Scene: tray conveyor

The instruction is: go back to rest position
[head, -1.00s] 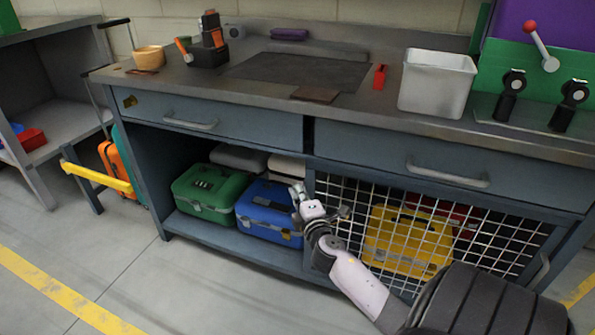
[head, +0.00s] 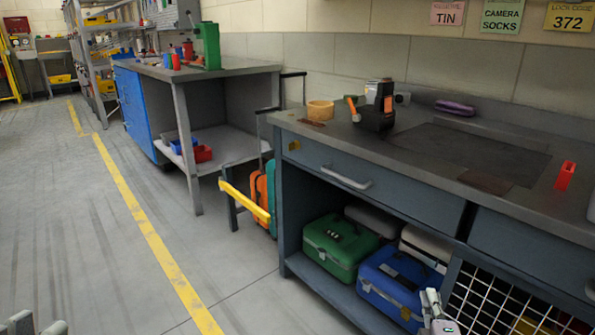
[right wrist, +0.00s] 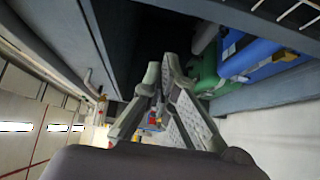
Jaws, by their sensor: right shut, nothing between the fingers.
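My right gripper (head: 434,308) shows at the bottom edge of the head view, in front of the workbench's lower shelf, beside the blue case and the wire mesh door. It is shut and empty. In the right wrist view its fingers (right wrist: 158,78) come together at the tips, with the dark underside of the bench beyond. At the bottom left corner of the head view, grey parts that look like my left gripper (head: 36,324) just enter the picture. Most of it is cut off, so I cannot tell its state.
A blue-grey workbench (head: 345,150) fills the right side. A green case (head: 340,243) and a blue case (head: 395,283) lie on its lower shelf, left of the wire mesh door (head: 490,295). A yellow barrier arm (head: 245,200) stands left of the bench. The floor at left is clear.

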